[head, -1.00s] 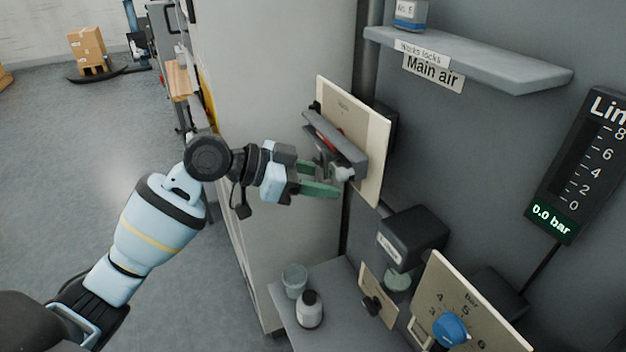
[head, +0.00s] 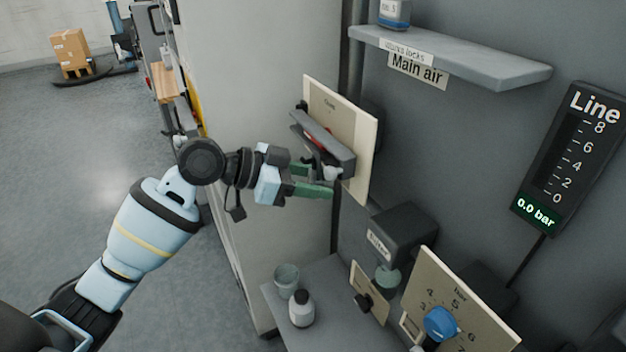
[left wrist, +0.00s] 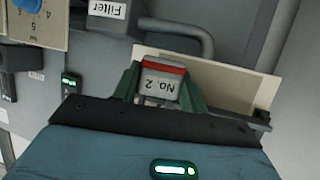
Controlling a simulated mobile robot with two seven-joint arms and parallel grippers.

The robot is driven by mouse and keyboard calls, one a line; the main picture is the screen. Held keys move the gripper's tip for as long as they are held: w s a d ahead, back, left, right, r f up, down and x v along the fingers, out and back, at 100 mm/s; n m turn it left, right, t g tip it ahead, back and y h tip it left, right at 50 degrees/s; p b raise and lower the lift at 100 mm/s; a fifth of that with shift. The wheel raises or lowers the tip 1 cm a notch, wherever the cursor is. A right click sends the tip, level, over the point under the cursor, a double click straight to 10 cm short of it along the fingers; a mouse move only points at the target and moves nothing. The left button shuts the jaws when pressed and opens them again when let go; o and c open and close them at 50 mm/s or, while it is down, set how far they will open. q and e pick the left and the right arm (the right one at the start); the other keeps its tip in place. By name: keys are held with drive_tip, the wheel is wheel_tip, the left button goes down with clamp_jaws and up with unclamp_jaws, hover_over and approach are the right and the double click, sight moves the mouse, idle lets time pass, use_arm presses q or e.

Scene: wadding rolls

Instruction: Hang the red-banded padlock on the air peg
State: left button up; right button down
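My left gripper (head: 328,181), with green fingers, is at the front of an upright cream panel (head: 358,150). In the left wrist view the padlock (left wrist: 162,84), grey with a red band and a "No. 2" label, sits between the fingers, which close on both its sides. In the head view only a pale bit of it (head: 334,172) shows by the fingertips, just under a dark grey bar (head: 325,140) on the panel. I cannot make out the air peg, or whether the shackle is around anything. My right gripper is not in view.
A gauge (head: 570,155) reads 0.0 bar. Below are a filter unit (head: 402,235), a blue knob (head: 440,323) on a panel, and a ledge with a cup (head: 287,280) and a bottle (head: 301,308).

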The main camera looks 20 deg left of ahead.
use_arm(q)
drive_tip(key=o, duration=0.5)
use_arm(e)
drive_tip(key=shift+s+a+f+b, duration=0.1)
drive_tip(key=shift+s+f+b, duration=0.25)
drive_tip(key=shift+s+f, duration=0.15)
use_arm(q)
drive_tip(key=v, duration=0.7)
drive_tip(key=shift+s+a+r, duration=0.2)
drive_tip(key=shift+a, duration=0.1)
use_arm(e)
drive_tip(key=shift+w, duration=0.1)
use_arm(q)
drive_tip(key=shift+f, duration=0.1)
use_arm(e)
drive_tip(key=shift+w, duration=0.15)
